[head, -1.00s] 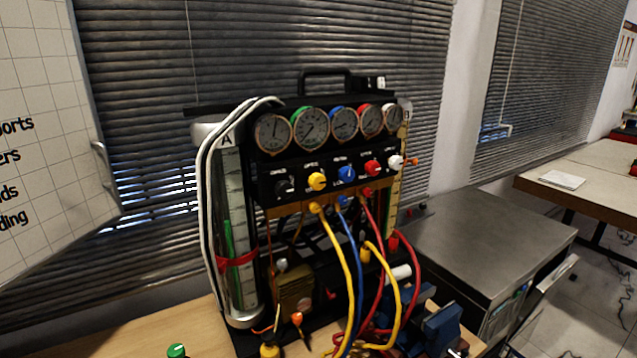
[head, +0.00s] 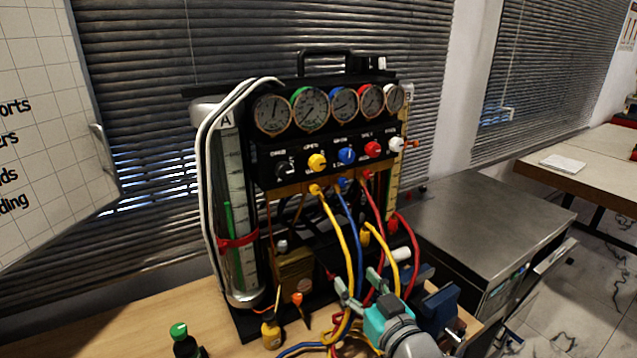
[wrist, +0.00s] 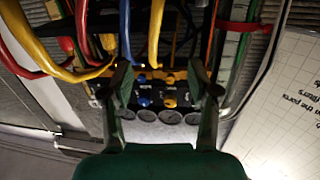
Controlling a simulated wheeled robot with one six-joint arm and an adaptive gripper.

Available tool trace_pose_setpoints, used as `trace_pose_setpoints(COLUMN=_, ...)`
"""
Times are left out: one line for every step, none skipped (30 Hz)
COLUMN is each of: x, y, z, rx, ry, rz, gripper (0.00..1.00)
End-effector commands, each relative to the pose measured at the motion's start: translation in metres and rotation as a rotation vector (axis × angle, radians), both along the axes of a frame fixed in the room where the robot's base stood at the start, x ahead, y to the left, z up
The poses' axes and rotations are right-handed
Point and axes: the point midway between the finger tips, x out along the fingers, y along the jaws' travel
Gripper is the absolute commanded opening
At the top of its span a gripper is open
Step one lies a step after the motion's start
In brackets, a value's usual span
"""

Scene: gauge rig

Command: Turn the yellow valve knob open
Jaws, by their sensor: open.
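The yellow valve knob (head: 317,162) is on the front of the black gauge panel (head: 265,178), between a black knob (head: 284,168) and a blue knob (head: 347,155). Its turn position is too small to tell. My gripper (head: 358,280) is open and empty, low in front of the rig, below and to the right of the knob and apart from it. In the wrist view, which sees the rig upside down, the yellow knob (wrist: 169,102) shows between the spread fingers (wrist: 158,70), some way beyond them.
Yellow (head: 339,235), blue (head: 352,228) and red (head: 378,220) hoses hang in front of the rig, close to my gripper. A glass cylinder (head: 237,270) stands at the left. Small bottles (head: 271,332) stand on the wooden table (head: 215,318). A blue vise (head: 437,306) is right of my gripper.

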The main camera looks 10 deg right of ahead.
Motion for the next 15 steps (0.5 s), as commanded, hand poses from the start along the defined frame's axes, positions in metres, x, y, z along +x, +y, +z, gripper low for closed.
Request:
trace_pose_setpoints(x=0.01, y=0.0, z=0.021, rx=-0.009, ry=-0.018, rz=0.012, gripper=0.6)
trace_pose_setpoints(x=0.014, y=0.001, z=0.03, rx=-0.015, ry=-0.023, rz=0.021, gripper=0.6)
trace_pose_setpoints(x=0.02, y=0.002, z=0.043, rx=-0.024, ry=-0.03, rz=0.031, gripper=0.6)
trace_pose_setpoints(x=0.023, y=0.002, z=0.053, rx=-0.031, ry=-0.036, rz=0.039, gripper=0.6)
trace_pose_setpoints(x=0.027, y=0.003, z=0.062, rx=-0.039, ry=-0.041, rz=0.047, gripper=0.6)
trace_pose_setpoints(x=0.032, y=0.003, z=0.076, rx=-0.049, ry=-0.048, rz=0.059, gripper=0.6)
trace_pose_setpoints(x=0.035, y=0.004, z=0.085, rx=-0.057, ry=-0.053, rz=0.066, gripper=0.6)
trace_pose_setpoints(x=0.038, y=0.004, z=0.096, rx=-0.064, ry=-0.059, rz=0.074, gripper=0.6)
trace_pose_setpoints(x=0.041, y=0.005, z=0.109, rx=-0.076, ry=-0.066, rz=0.083, gripper=0.6)
trace_pose_setpoints(x=0.043, y=0.005, z=0.118, rx=-0.085, ry=-0.07, rz=0.092, gripper=0.6)
trace_pose_setpoints(x=0.045, y=0.006, z=0.128, rx=-0.094, ry=-0.076, rz=0.098, gripper=0.6)
trace_pose_setpoints(x=0.047, y=0.006, z=0.139, rx=-0.105, ry=-0.082, rz=0.106, gripper=0.6)
trace_pose_setpoints(x=0.048, y=0.007, z=0.147, rx=-0.113, ry=-0.084, rz=0.112, gripper=0.6)
trace_pose_setpoints(x=0.049, y=0.007, z=0.155, rx=-0.12, ry=-0.089, rz=0.118, gripper=0.6)
trace_pose_setpoints(x=0.05, y=0.008, z=0.163, rx=-0.13, ry=-0.092, rz=0.125, gripper=0.6)
